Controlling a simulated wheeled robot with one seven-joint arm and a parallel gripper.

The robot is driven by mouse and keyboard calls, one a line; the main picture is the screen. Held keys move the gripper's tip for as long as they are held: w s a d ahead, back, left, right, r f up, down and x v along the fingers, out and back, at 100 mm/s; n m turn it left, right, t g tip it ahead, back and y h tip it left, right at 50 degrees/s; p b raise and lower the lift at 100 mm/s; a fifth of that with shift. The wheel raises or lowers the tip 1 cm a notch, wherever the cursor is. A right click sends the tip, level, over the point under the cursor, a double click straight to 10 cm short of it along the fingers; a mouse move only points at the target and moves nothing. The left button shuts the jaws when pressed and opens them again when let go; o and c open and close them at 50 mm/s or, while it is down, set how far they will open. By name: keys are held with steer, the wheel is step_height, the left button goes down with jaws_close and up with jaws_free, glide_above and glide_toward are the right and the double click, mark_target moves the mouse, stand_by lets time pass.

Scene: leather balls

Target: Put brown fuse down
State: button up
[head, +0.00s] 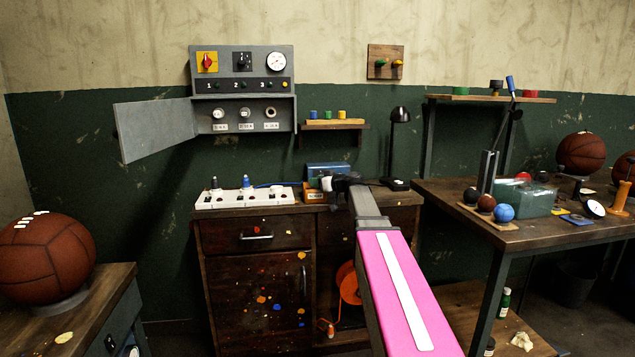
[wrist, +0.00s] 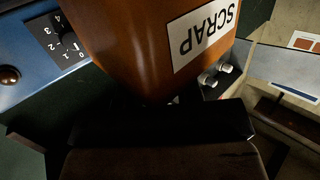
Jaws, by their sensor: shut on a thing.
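My gripper (head: 342,182) is over the top of the dark wooden cabinet (head: 285,210), near its back middle. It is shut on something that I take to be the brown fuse. The fuse itself cannot be made out in either view; dark gripper parts fill the bottom of the wrist view. A brown-orange container marked SCRAP (wrist: 145,45) stands very close in front of the gripper in the wrist view. In the head view its label shows just left of the gripper.
A blue box with a dial (head: 327,168) stands behind the gripper, also in the wrist view (wrist: 38,45). A white socket strip (head: 247,198) lies on the left. A black lamp (head: 399,140) stands right. An open fuse cabinet (head: 243,92) hangs above.

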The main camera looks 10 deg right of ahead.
steer(key=shift+f, duration=0.2)
steer(key=o, duration=0.9)
steer(key=shift+f, duration=0.1)
